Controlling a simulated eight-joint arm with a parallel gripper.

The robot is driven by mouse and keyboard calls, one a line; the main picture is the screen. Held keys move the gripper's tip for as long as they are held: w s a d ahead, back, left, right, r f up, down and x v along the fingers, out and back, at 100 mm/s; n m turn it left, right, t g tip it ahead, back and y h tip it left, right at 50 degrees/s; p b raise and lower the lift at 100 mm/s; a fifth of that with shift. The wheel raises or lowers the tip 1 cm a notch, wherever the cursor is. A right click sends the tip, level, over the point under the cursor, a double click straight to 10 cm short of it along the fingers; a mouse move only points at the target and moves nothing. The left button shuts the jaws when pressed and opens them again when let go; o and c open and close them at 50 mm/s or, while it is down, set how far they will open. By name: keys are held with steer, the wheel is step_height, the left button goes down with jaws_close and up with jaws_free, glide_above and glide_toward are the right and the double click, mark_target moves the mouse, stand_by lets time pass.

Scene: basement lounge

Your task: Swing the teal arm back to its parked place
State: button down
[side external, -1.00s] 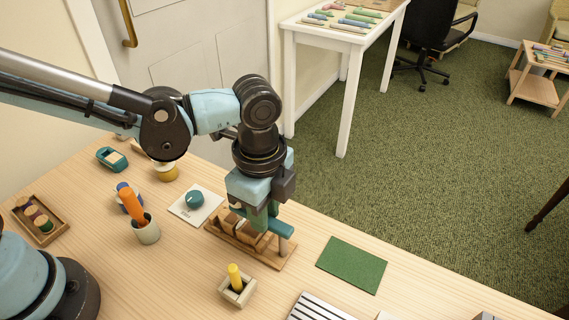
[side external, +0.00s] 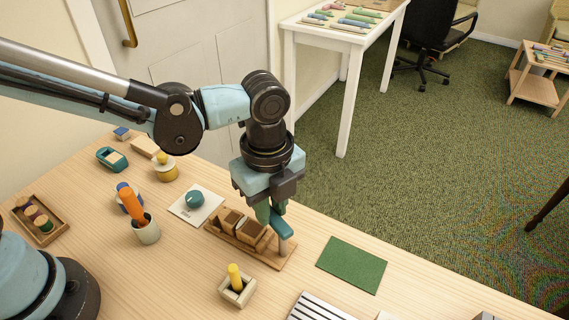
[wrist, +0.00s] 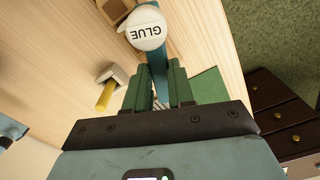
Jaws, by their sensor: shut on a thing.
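The teal arm (side external: 284,229) is a short bar at the top of a pale grey post (side external: 284,247), on the right end of a wooden board (side external: 218,231). My gripper (side external: 268,212) is shut on the teal arm from above, with green fingers on either side. The wrist view shows the teal arm (wrist: 158,72) running up from between the fingers (wrist: 158,94). A white round piece marked GLUE (wrist: 147,30) overlaps its upper end; I cannot tell whether they are joined. Two brown wooden blocks (side external: 251,232) sit on the board beside the arm. The grip point is partly hidden.
A yellow peg in a small holder (side external: 236,285) stands in front of the board. A green mat (side external: 351,265) lies to the right. A white card with a teal dial (side external: 195,200) lies to the left, near a cup with an orange-handled tool (side external: 147,230).

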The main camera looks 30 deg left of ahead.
steer(key=m, duration=0.2)
steer(key=w+m, duration=0.1)
steer(key=shift+d+m, duration=0.3)
steer(key=shift+m, duration=0.1)
steer(key=m, duration=0.3)
steer(key=shift+w+d+m, duration=0.3)
steer(key=shift+w+d, duration=0.05)
steer(key=shift+d, duration=0.05)
steer(key=shift+w+d+m, duration=0.1)
steer(key=shift+d+m, duration=0.2)
steer(key=shift+m, duration=0.7)
steer(key=shift+w+d+m, duration=0.1)
steer(key=shift+d+m, duration=0.15)
steer(key=shift+m, duration=0.75)
steer(key=shift+d+m, duration=0.3)
steer(key=shift+m, duration=0.7)
steer(key=c, duration=1)
jaws_free()
steer(key=shift+o, duration=0.2)
step_height(320, 180, up, 12)
